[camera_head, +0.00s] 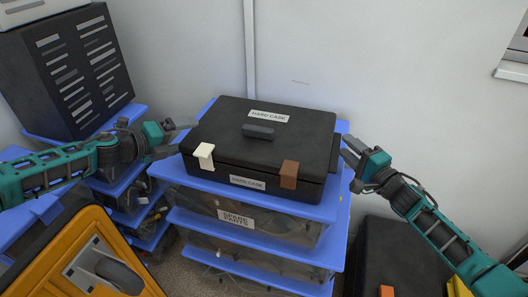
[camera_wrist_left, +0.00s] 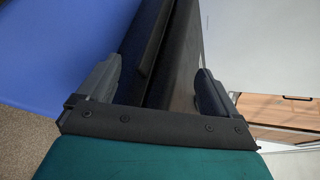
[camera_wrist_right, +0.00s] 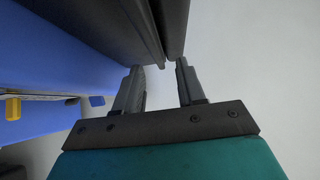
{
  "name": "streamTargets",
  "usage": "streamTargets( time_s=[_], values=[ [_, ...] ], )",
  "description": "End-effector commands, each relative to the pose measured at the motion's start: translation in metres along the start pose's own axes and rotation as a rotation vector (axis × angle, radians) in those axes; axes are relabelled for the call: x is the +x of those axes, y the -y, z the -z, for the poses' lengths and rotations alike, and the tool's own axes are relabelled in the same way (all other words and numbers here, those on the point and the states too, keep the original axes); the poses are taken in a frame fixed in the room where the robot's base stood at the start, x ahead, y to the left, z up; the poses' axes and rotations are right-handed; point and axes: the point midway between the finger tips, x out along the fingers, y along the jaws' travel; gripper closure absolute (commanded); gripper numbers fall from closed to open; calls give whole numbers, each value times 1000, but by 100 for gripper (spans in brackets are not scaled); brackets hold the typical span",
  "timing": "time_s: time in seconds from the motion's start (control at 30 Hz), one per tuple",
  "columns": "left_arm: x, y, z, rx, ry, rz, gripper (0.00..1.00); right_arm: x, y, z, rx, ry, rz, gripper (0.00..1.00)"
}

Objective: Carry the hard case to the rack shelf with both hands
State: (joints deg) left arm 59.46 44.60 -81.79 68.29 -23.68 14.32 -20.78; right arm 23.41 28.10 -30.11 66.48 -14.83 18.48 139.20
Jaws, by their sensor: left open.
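The black hard case (camera_head: 225,143) lies flat and closed on top of a blue-edged stack. It has a dark top handle (camera_head: 258,131), a white latch (camera_head: 204,155) and a brown latch (camera_head: 289,173). My left gripper (camera_head: 180,137) is open at the case's left side. In the left wrist view the case's dark side (camera_wrist_left: 160,70) shows between the spread fingers. My right gripper (camera_head: 347,151) is at the right side, by a dark side handle (camera_head: 335,153). Its fingers are apart, with the case's edges (camera_wrist_right: 165,50) at the tips; contact is unclear.
The stack (camera_head: 262,250) holds clear bins, one labelled spare parts. A blue rack with a black vented box (camera_head: 68,75) stands at the left. An orange case (camera_head: 110,255) is at the lower left and a black box (camera_head: 405,255) at the lower right. A wall is behind.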

Motion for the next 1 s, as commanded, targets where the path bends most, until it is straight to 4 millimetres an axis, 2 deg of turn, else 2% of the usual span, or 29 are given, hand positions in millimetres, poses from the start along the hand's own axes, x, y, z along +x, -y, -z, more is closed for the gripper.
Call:
streamTargets(
  time_s=[0.2,0.6,1.0],
  values=[
    [18,0,0,1,0,1,7,18,0,0,1,-2,0,61],
    [22,0,0,0,0,1,8,22,0,0,0,-1,0,62],
    [22,-1,0,0,-1,-1,46,22,0,0,0,-1,0,100]
  ],
)
